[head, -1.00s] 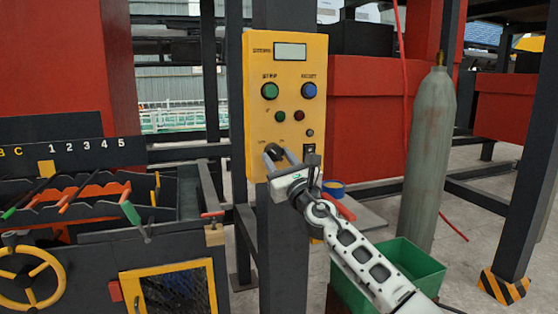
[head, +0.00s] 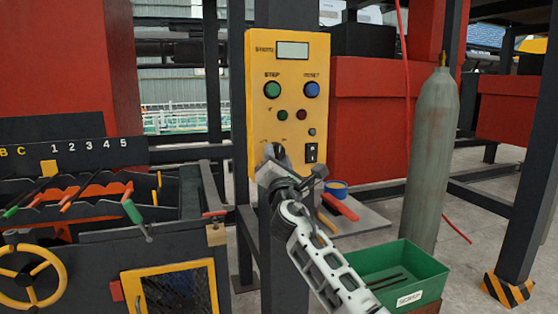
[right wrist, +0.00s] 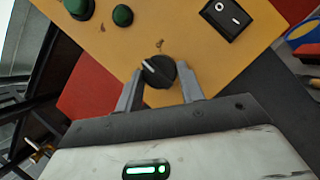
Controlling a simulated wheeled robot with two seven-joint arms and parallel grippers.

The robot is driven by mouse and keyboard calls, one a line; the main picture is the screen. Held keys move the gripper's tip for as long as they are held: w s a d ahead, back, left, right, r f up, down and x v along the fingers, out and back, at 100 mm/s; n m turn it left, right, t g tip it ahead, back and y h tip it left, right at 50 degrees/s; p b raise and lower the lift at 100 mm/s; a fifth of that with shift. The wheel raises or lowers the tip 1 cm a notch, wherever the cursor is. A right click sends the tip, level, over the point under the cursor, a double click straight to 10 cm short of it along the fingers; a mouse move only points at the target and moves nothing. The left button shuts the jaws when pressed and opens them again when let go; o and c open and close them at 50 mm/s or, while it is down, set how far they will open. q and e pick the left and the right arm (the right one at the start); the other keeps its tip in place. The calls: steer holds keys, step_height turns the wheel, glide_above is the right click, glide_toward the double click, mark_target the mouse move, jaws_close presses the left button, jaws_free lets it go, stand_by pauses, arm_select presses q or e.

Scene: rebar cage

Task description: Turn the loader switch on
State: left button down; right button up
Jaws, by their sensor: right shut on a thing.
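A yellow control panel (head: 262,120) stands upright on a dark post. Low on it at the left is a black rotary switch (right wrist: 157,72) with a white pointer line; in the head view (head: 274,150) it is partly covered by my gripper. My right gripper (head: 272,165) is at the panel, its fingers on either side of this rotary switch and shut on it; the fingers also show in the right wrist view (right wrist: 159,86). The pointer is tilted in the right wrist view. The lettering by the switch is too small to read. My left gripper is not in view.
A black rocker switch (head: 312,152) sits just right of the rotary switch. Green (head: 272,90) and blue (head: 311,90) buttons are above. A green bin (head: 425,271) and a grey gas cylinder (head: 432,150) stand at the right. A rack with levers (head: 90,195) is at the left.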

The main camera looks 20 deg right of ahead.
steer(key=m, duration=0.2)
steer(key=m+g+h, duration=0.1)
steer(key=m, duration=0.1)
steer(key=m+h, duration=0.1)
steer(key=m, duration=0.1)
steer(key=shift+a+r+g, duration=0.1)
steer(key=shift+a+g, duration=0.15)
steer(key=shift+g, duration=0.15)
steer(key=shift+r+m+g+h+p, duration=0.1)
steer(key=shift+m+g+h+p, duration=0.25)
steer(key=shift+m, duration=0.7)
steer(key=shift+m+g+h+p, duration=0.15)
steer(key=shift+m+g+p, duration=0.25)
steer(key=shift+m, duration=0.65)
steer(key=o, duration=1)
steer(key=v, duration=1.6)
steer(key=shift+b, duration=0.45)
